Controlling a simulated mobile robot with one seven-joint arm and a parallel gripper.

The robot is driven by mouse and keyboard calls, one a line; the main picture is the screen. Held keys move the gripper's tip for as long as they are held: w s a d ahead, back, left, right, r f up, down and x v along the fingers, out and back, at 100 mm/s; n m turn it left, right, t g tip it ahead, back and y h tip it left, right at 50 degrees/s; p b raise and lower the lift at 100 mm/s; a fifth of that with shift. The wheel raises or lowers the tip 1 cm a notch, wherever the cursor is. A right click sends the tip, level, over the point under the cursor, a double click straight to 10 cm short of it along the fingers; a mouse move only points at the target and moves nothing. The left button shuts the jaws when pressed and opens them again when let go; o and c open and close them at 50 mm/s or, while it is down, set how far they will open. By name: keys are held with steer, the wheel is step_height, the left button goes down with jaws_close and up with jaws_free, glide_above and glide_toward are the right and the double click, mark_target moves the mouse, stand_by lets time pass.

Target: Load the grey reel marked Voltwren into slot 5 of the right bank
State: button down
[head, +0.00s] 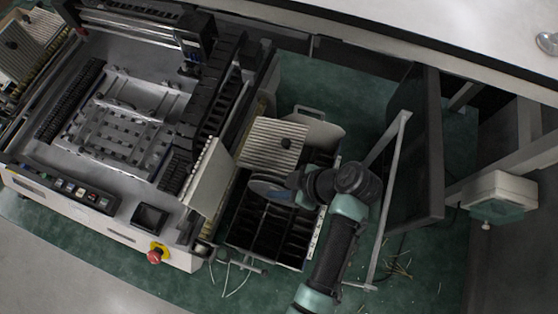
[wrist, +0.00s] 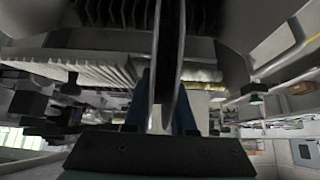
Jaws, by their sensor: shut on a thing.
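My gripper (head: 291,188) is shut on a reel (head: 268,190), a disc with a blue-grey face and dark rim. The reel is held above the upper part of a black slotted bank (head: 262,235) to the right of the machine. In the wrist view the reel (wrist: 168,62) stands edge-on, upright between the two fingers of my gripper (wrist: 166,110). Dark slots show beyond its far edge. Any marking on the reel and the slot numbers are too small to read. I cannot tell whether the reel's lower edge is inside a slot.
A cream ribbed block (head: 262,140) lies just beyond the bank, with a pale rounded plate (head: 325,131) beside it. The placement machine (head: 120,120) fills the left, with a red stop button (head: 154,256). A dark upright panel (head: 418,150) and metal frame stand to the right.

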step_height(320, 180, down, 2)
steer(key=shift+f+b, duration=0.25)
steer(key=shift+b, duration=0.1)
steer(key=shift+s+f+b, duration=0.3)
steer(key=shift+s+f, duration=0.05)
steer(key=shift+w+f+b, duration=0.3)
steer(key=shift+f, duration=0.35)
steer(key=shift+s+f+b, duration=0.2)
steer(key=shift+f+b, duration=0.75)
steer(key=shift+f, duration=0.05)
steer(key=shift+r, duration=0.2)
steer(key=shift+w+f, duration=0.2)
steer(key=shift+w, duration=0.05)
steer(key=shift+s, duration=0.1)
steer(key=shift+f+b, duration=1.5)
steer(key=shift+f, duration=0.2)
